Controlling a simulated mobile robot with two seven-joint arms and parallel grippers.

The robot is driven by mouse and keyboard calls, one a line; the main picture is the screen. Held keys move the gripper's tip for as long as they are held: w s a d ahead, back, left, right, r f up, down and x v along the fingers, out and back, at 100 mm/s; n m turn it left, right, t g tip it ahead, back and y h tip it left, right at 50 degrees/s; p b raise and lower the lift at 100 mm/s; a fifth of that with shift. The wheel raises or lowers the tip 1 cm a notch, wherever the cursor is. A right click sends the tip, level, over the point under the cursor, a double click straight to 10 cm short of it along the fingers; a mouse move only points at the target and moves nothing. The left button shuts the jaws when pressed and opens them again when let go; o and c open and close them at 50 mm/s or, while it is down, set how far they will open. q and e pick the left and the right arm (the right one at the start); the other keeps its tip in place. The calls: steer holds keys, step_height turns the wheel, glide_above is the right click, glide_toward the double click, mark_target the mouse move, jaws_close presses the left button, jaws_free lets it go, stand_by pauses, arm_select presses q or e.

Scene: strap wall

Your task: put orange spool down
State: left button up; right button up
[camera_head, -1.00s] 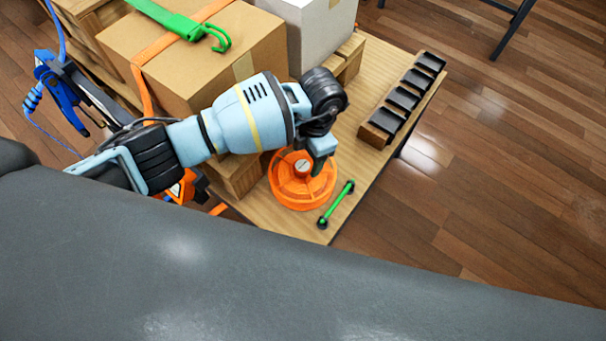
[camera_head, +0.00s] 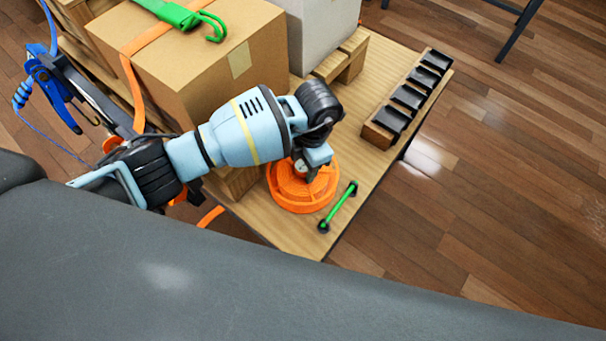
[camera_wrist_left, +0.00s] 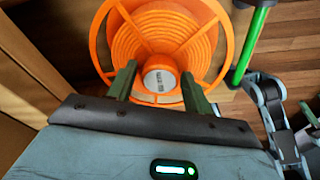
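The orange spool (camera_head: 290,200) sits flat on the wooden table near its front corner, partly covered by my left gripper. My left gripper (camera_head: 308,176) points down over its hub. In the left wrist view the spool (camera_wrist_left: 224,52) fills the top middle, with its round silver hub cap (camera_wrist_left: 160,81) facing me. The two dark green fingers of my left gripper (camera_wrist_left: 158,78) are spread apart, one on each side of the hub, with a small gap showing beside the cap.
A green bar with black ends (camera_head: 339,207) lies just right of the spool, near the table edge. A wooden rack with black blocks (camera_head: 371,136) stands further right. A cardboard box (camera_head: 190,75) and a grey box (camera_head: 318,35) on pallets stand behind. Bare tabletop (camera_head: 350,115) lies between.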

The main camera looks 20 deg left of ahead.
arm_select(q)
steer(key=c, duration=0.9)
jaws_close()
arm_select(e)
steer(key=shift+a, duration=0.15)
arm_select(q)
steer(key=shift+r, duration=0.15)
